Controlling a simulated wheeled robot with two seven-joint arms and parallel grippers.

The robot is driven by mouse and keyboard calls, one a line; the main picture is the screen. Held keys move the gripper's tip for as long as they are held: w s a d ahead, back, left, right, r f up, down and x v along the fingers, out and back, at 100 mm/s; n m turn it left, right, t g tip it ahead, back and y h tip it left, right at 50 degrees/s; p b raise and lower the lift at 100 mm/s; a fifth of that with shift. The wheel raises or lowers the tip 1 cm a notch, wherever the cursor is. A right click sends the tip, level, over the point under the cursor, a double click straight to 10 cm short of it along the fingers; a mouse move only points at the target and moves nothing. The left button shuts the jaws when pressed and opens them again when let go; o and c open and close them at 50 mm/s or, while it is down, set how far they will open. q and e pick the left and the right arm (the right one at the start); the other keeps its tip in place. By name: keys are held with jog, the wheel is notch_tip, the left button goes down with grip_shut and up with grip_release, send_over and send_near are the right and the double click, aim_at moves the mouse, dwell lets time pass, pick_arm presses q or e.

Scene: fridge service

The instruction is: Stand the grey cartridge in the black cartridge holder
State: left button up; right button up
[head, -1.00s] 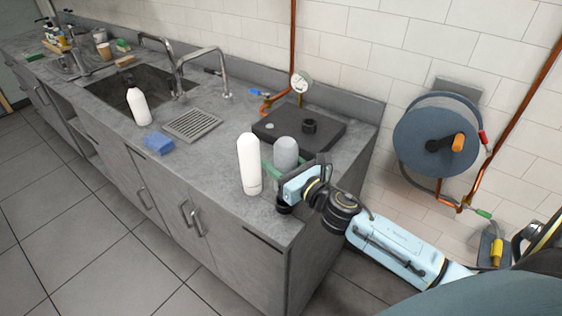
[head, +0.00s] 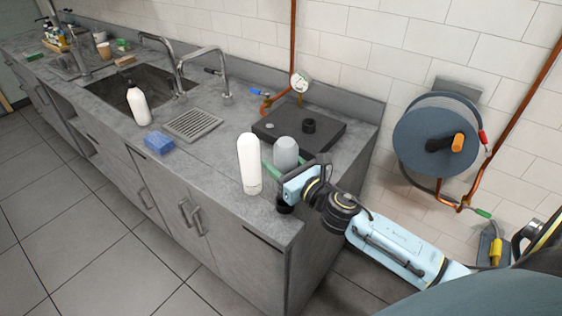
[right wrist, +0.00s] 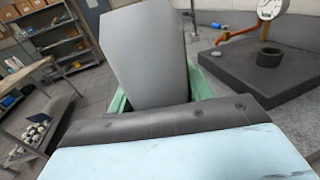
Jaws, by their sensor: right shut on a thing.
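The grey cartridge (head: 286,152) is upright in my right gripper (head: 272,176), near the counter's front right corner. In the right wrist view the cartridge (right wrist: 152,55) rises between the green fingers and hides much of them. The black cartridge holder (head: 309,126) is a short open ring on a dark slab, behind and to the right of the cartridge. The holder also shows in the right wrist view (right wrist: 269,55), apart from the cartridge and empty. A dark round part (head: 285,206) shows below my gripper; I cannot tell what it belongs to. My left gripper is out of view.
A tall white cylinder (head: 249,165) stands close left of my right gripper. The dark slab (head: 335,137) lies by the wall, with copper pipe and a gauge (head: 300,82) behind. A blue sponge (head: 159,143), drain grate (head: 193,124) and white bottle (head: 138,106) are farther left.

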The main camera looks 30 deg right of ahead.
jog(key=shift+f+b, duration=1.8)
jog(key=shift+f, duration=0.1)
jog(key=o, duration=1.4)
jog(key=shift+c, duration=0.2)
jog(key=shift+f, duration=0.1)
jog(key=shift+s, duration=0.1)
jog(key=s+d+b, duration=0.1)
jog(key=s+b, duration=0.1)
jog(key=s, duration=1.1)
jog(key=shift+d+b, duration=0.3)
jog(key=shift+d, duration=0.05)
